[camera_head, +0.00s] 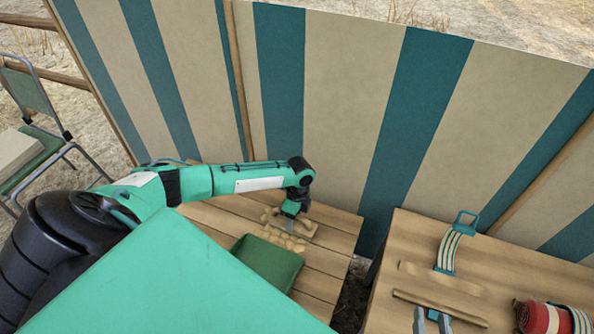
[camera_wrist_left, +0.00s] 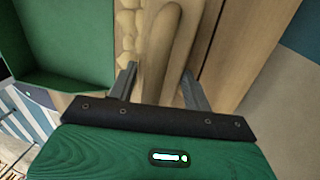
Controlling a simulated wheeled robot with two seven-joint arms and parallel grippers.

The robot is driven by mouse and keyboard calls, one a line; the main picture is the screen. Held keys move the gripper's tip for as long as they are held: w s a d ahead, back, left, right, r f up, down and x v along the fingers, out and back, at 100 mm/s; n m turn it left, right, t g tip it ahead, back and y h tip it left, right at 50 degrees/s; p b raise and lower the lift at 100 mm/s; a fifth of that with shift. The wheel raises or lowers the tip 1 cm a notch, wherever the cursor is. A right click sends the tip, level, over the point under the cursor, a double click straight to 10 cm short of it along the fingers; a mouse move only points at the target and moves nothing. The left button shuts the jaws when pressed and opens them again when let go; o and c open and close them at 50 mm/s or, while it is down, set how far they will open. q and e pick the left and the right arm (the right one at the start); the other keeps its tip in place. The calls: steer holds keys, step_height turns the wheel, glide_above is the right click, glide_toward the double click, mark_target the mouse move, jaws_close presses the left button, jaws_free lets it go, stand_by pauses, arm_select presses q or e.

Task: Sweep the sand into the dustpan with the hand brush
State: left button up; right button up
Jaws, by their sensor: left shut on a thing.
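My left gripper (camera_head: 291,221) is shut on the wooden hand brush (camera_wrist_left: 165,50). In the left wrist view the brush's handle lies between the two fingers (camera_wrist_left: 160,85). In the head view the gripper partly covers the brush (camera_head: 306,228). The sand (camera_head: 282,239) shows as pale tan lumps on the planks, close beside the brush; it is also in the left wrist view (camera_wrist_left: 129,28). The green dustpan (camera_head: 268,262) lies beside the sand, on its near side; it is also in the left wrist view (camera_wrist_left: 62,60). My right gripper (camera_head: 433,321) appears open and empty at the bottom edge.
A wooden surface (camera_head: 385,285) on the right bears a striped strap (camera_head: 450,248), a wooden stick (camera_head: 440,309) and a red roll (camera_head: 535,317). A gap separates it from the planked surface (camera_head: 335,240). A striped cloth screen (camera_head: 340,110) stands behind. A chair (camera_head: 40,155) is far left.

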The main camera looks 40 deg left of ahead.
arm_select(q)
steer(key=shift+s, duration=0.35)
steer(key=shift+s+d+r+p, duration=0.15)
steer(key=shift+s+p, duration=0.35)
steer(key=shift+p, duration=0.25)
steer(key=shift+s+p, duration=0.75)
steer(key=shift+s+d, duration=0.1)
steer(key=shift+s, duration=0.15)
steer(key=shift+s+d+p, duration=0.1)
steer(key=shift+s+p, duration=1.05)
steer(key=shift+s, duration=0.25)
